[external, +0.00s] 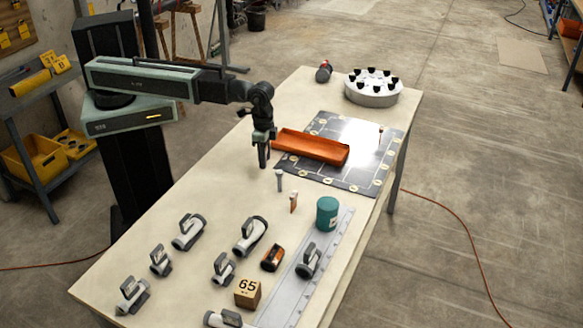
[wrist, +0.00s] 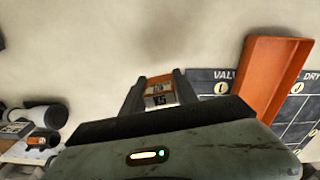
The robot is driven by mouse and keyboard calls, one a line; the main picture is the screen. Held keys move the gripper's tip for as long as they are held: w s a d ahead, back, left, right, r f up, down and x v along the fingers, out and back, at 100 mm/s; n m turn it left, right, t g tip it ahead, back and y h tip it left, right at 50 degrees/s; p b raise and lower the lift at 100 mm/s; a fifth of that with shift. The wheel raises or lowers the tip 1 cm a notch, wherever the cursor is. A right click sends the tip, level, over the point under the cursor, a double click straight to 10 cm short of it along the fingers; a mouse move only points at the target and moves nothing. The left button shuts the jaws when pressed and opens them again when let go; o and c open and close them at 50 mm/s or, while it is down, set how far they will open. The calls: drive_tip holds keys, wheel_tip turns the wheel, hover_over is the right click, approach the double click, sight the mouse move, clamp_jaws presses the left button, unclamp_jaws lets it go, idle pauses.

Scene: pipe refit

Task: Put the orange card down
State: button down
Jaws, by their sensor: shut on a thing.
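My gripper (external: 264,158) is over the cream table, left of the orange tray, with its fingers pointing down. In the wrist view my gripper (wrist: 160,92) has its two dark fingers closed on the orange card (wrist: 159,82), a small piece with a pale label near its lower edge. The writing on it is too small to read surely. In the external view I cannot make out the card at the fingers, nor how far they are above the table.
The orange tray (external: 310,147) lies on the dark marked board (external: 352,180). A small peg (external: 280,180), a small orange-brown post (external: 294,202) and a teal can (external: 327,213) stand nearer. Several pipe fittings (external: 188,231) lie towards the front. Table left of the gripper is bare.

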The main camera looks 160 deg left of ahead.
sight(260, 183)
wheel_tip(260, 183, up, 4)
drive_tip(key=w+d+m+p, duration=0.2)
drive_tip(key=w+d+p, duration=0.1)
drive_tip(key=shift+m, duration=0.3)
wheel_tip(260, 183, down, 9)
drive_tip(key=b, duration=0.8)
drive_tip(key=shift+a+f, duration=0.1)
drive_tip(key=shift+s+r, duration=0.1)
drive_tip(key=shift+r, duration=0.15)
drive_tip(key=shift+f, duration=0.2)
drive_tip(key=c, duration=0.9)
unclamp_jaws()
drive_tip(key=shift+c, duration=0.2)
wheel_tip(260, 183, up, 12)
drive_tip(key=p, duration=1.2)
drive_tip(key=shift+r, duration=0.2)
